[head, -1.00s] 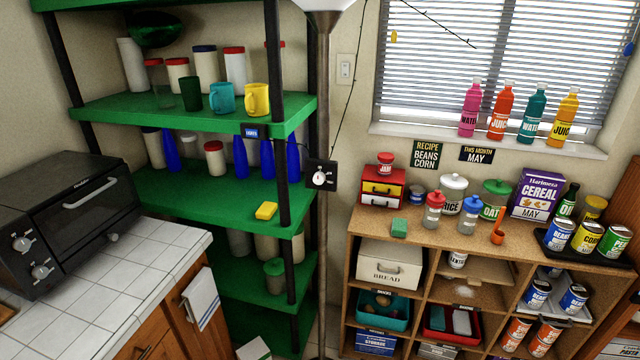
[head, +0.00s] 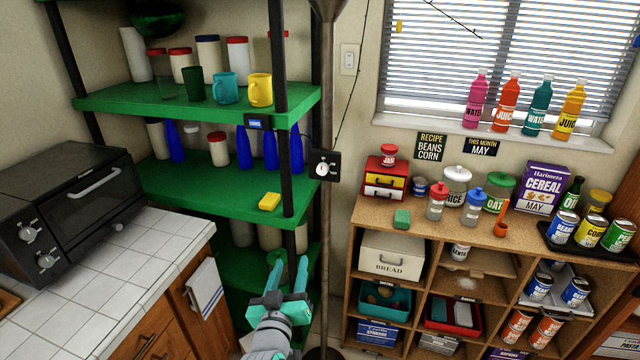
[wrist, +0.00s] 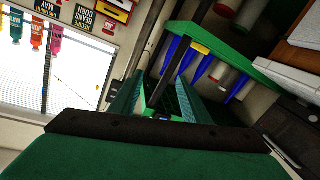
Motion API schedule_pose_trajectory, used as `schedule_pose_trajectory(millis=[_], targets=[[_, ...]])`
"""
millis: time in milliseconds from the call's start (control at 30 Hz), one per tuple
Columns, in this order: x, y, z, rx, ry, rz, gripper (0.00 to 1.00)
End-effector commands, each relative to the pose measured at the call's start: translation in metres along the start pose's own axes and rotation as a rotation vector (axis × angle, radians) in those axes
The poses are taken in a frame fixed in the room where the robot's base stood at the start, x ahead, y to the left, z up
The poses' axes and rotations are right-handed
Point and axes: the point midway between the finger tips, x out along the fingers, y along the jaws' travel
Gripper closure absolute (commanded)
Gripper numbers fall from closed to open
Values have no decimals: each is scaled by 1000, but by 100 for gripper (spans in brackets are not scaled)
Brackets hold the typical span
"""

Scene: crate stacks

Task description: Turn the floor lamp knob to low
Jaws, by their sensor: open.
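The floor lamp (head: 326,225) is a thin brown-grey pole between the green shelves and the wooden cabinet. A black box on the pole carries a round white knob (head: 322,169); its exact setting is too small to read. The underside of the lamp's shade (head: 327,8) shows at the top edge and looks dark. My gripper (head: 290,270), with teal fingers, is open and empty. It is below and left of the knob in the head view, apart from it. In the wrist view the fingers (wrist: 160,95) show near the pole (wrist: 145,38); I cannot make out the knob there.
The wooden cabinet (head: 375,212) with jars stands at the right. A tiled counter (head: 120,275) with a black toaster oven (head: 70,210) is at the left.

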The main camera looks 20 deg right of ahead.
Motion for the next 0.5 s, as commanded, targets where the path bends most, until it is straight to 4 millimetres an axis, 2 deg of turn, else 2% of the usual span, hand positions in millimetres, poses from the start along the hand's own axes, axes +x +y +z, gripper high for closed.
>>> schedule_pose_trajectory(millis=[33,200,400,500], targets=[[12,8,-23,11,8,28,57],[40,37,-84,49,3,119,57],[54,65,-136,94,-6,194,57],[57,73,-149,108,-11,215,57]])
